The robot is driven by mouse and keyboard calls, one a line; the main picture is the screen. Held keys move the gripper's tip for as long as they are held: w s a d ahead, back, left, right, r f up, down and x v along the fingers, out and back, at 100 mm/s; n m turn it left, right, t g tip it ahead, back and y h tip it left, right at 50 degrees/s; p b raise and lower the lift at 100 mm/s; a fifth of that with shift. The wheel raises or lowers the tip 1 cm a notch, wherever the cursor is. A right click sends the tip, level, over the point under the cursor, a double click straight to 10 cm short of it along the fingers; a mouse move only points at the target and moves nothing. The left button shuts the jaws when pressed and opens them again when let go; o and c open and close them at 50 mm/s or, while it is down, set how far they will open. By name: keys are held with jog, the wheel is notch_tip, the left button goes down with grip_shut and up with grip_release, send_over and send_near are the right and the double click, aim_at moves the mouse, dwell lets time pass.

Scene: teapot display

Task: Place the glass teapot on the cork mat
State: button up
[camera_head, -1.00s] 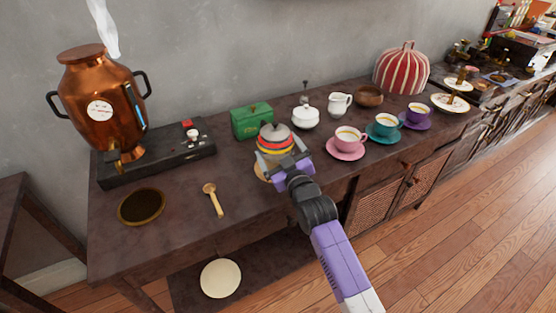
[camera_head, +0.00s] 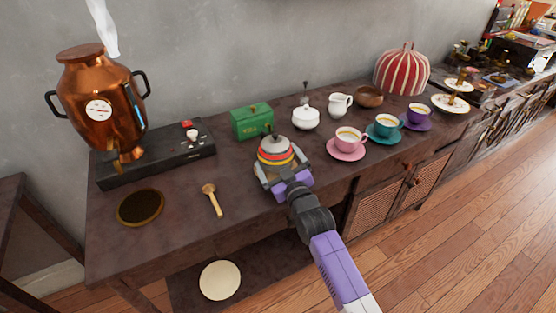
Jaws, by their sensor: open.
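The teapot (camera_head: 275,152), with a grey lid and red, yellow and dark bands, is upright near the front edge of the dark wooden counter, in front of the green box. My gripper (camera_head: 281,172) is open low at the teapot's near side, with its jaws at either side of the lower body. Whether the jaws touch the teapot I cannot tell. The cork mat under the teapot is almost wholly hidden by the teapot and my gripper, so their exact contact cannot be seen.
A pink cup on its saucer (camera_head: 346,149) stands close right of the teapot. The green box (camera_head: 252,121) and white sugar bowl (camera_head: 305,118) are behind. A wooden spoon (camera_head: 212,200) and round dark tray (camera_head: 140,207) lie left. The copper urn (camera_head: 101,104) stands back left.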

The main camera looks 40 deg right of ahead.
jog(key=shift+r, duration=0.2)
jog(key=s+a+f+y, duration=0.1)
jog(key=s+a+y, duration=0.1)
jog(key=s+a, duration=0.95)
jog(key=s+a+f+y, duration=0.2)
jog(key=s+a, duration=0.5)
jog(key=s, duration=0.9)
jog(key=s+a+r+y, duration=0.1)
jog(key=s+a+r, duration=0.2)
jog(key=s, duration=0.4)
jog(key=s+a+r+g+y, duration=0.1)
jog(key=s+a+r+y, duration=0.1)
jog(key=s, duration=0.5)
jog(key=shift+s+a+r+n+g, duration=0.3)
jog(key=shift+a+r+n, duration=0.1)
jog(key=shift+a+r, duration=0.55)
jog(key=shift+d, duration=0.1)
